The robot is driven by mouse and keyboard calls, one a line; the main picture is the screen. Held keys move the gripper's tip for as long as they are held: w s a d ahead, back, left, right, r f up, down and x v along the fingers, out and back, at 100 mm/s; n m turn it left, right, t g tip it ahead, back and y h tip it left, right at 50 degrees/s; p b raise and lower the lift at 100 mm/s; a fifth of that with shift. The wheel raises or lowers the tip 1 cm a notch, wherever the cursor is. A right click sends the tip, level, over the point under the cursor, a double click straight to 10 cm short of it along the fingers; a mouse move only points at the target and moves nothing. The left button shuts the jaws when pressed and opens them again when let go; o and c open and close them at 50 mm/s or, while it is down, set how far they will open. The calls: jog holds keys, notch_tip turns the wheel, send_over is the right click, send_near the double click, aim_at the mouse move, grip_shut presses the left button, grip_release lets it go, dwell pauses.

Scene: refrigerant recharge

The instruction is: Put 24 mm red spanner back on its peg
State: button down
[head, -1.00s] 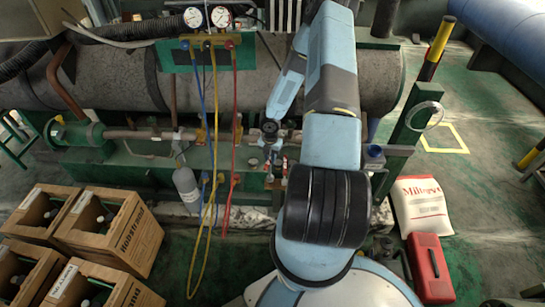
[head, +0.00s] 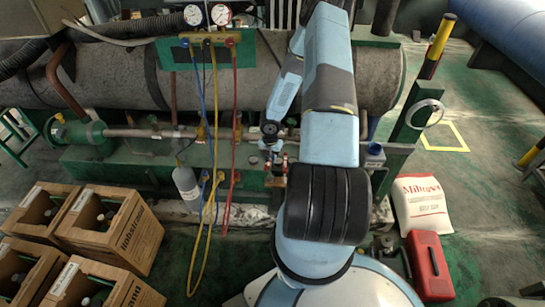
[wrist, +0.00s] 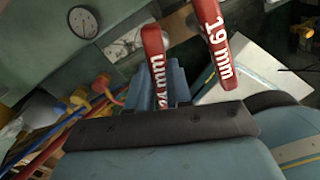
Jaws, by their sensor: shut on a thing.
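The red spanner marked 24 mm (wrist: 154,50) shows in the wrist view, its handle running down between the blue-grey fingers of my gripper (wrist: 172,88). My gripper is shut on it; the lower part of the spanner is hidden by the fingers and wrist. A second red spanner, marked 19 mm (wrist: 214,42), is to the right, apart from my fingers. In the head view my gripper (head: 276,160) is small and partly hidden, in front of the green machine frame. I cannot make out the pegs or tell whether the held spanner touches one.
A round gauge (wrist: 83,21) is at the upper left of the wrist view. In the head view, gauges (head: 208,15) with blue, yellow and red hoses (head: 211,170) hang left of my arm.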

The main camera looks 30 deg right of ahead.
jog(key=shift+f, duration=0.2)
jog(key=c, duration=1)
grip_release()
jog(key=shift+o, duration=0.2)
jog(key=shift+r, duration=0.1)
notch_tip(320, 180, up, 14)
jog(key=shift+f, duration=0.25)
